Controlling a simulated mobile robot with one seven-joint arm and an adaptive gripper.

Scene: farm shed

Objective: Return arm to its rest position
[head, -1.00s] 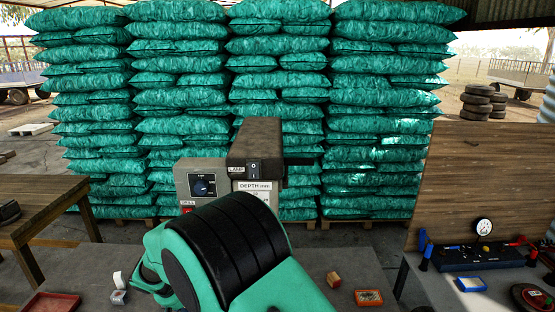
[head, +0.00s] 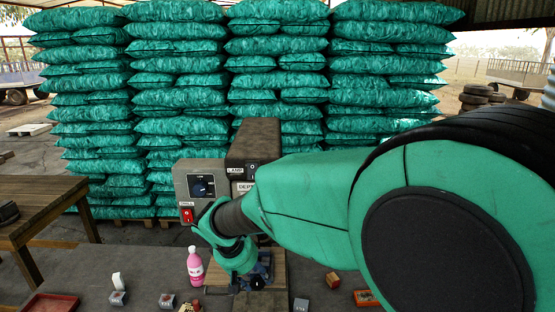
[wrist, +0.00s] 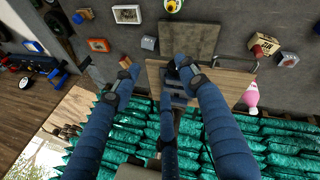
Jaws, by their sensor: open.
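My green arm (head: 320,200) reaches from the right across the bench to the front of the drill press (head: 204,184). My gripper (head: 258,278) is low in front of the press and partly hidden by my wrist. In the wrist view my gripper (wrist: 157,70) has its two blue fingers spread apart, with nothing seen held between the tips. A wooden board (wrist: 225,82) and a grey plate (wrist: 190,40) lie beyond the fingertips.
A pink bottle (head: 195,267) stands left of my gripper. Small blocks and a red tray (head: 50,304) lie on the grey bench. A wooden table (head: 35,205) is at left. Stacked green sacks (head: 180,90) stand behind.

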